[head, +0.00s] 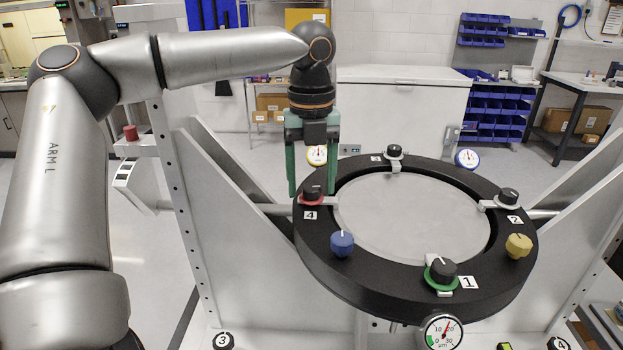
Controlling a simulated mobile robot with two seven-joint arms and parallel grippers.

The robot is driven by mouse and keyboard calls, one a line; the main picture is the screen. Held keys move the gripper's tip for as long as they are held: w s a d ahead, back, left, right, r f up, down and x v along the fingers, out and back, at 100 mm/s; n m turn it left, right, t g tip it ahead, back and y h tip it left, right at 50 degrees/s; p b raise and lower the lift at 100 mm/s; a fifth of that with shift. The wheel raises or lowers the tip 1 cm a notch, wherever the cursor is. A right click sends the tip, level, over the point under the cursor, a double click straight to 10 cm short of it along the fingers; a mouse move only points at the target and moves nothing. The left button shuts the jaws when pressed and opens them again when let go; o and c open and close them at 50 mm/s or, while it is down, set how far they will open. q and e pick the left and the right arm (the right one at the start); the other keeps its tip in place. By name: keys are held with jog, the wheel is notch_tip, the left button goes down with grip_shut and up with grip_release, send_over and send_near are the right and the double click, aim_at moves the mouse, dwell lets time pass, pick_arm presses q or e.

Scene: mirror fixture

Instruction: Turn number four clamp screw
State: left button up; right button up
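The number four clamp screw (312,192) is a black knob with a red ring at the left of the black mirror ring (318,254). A white label marked 4 (310,215) sits just in front of it. My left gripper (312,191) points straight down with its two green fingers spread. In the picture the fingertips stand on either side of the knob, with a gap on each side. I cannot tell exactly how their depth matches the knob. My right gripper is out of view.
Other black clamp knobs stand at the back (394,151), right (508,195) and front with a green ring (443,268). A blue knob (342,243) and a yellow knob (518,245) are also on the ring. A round dial gauge (443,332) is at the front.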

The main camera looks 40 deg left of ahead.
pick_arm(q)
grip_shut()
dwell(0.3)
jog(key=shift+n, duration=0.4)
